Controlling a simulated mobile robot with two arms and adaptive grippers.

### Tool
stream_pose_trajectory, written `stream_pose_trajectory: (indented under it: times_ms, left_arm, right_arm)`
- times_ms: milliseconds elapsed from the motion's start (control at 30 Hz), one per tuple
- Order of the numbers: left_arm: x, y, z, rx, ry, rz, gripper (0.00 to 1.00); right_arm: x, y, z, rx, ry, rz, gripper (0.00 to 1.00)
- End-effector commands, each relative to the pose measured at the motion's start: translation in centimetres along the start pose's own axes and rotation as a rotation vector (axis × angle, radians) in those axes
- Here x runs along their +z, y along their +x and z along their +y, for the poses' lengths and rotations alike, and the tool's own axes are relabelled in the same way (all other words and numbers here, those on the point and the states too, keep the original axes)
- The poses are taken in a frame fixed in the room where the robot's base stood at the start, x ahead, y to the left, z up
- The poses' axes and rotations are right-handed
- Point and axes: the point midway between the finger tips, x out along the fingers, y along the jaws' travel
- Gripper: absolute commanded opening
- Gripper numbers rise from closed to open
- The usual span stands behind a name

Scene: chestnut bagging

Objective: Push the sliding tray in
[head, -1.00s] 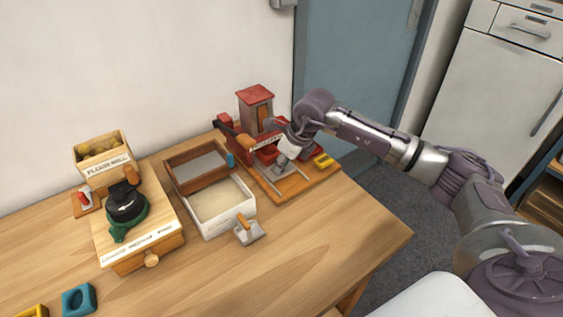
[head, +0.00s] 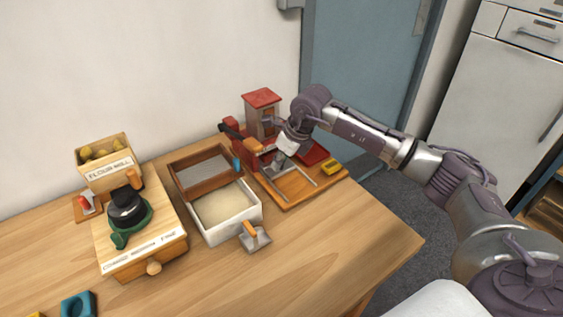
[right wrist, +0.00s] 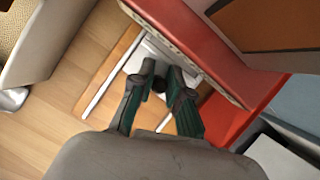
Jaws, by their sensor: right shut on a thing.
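The sliding tray (right wrist: 154,52), a pale grey plate, sits between two metal rails on the wooden base of the red bagging station. In the right wrist view my right gripper (right wrist: 160,80) is shut on the dark knob (right wrist: 159,86) at the tray's near end. The far part of the tray is hidden under the red body (right wrist: 190,40). In the head view my right gripper (head: 279,158) is low over the back of the rails (head: 294,186), and the arm partly covers the station. My left gripper is not in view.
A white box (head: 227,232) with pale contents and a brown sieve frame (head: 177,182) stand left of the station. A small scoop (head: 255,238) lies in front. The wooden flour mill (head: 140,262) is farther left. The table's front right is clear.

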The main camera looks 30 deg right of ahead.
Motion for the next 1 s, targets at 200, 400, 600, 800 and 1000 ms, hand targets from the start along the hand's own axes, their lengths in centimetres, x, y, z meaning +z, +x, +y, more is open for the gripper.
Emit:
stream_pose_trajectory:
  times_ms: [200, 400, 600, 800, 1000]
  left_arm:
    - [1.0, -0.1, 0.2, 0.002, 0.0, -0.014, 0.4]
    - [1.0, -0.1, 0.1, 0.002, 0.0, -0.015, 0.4]
    - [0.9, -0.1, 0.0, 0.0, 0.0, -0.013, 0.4]
    - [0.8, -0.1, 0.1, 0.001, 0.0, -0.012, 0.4]
    - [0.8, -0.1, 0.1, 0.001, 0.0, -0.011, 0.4]
  right_arm:
    - [0.3, -0.3, -0.1, -0.003, 0.001, -0.009, 0.41]
    - [0.2, -0.2, -0.1, -0.002, 0.001, -0.006, 0.41]
    - [0.2, -1.4, -0.1, -0.003, 0.001, -0.008, 0.41]
    - [0.2, -5.4, -0.2, -0.006, -0.001, -0.01, 0.41]
    - [0.2, -9.5, -0.1, -0.005, 0.0, -0.009, 0.41]
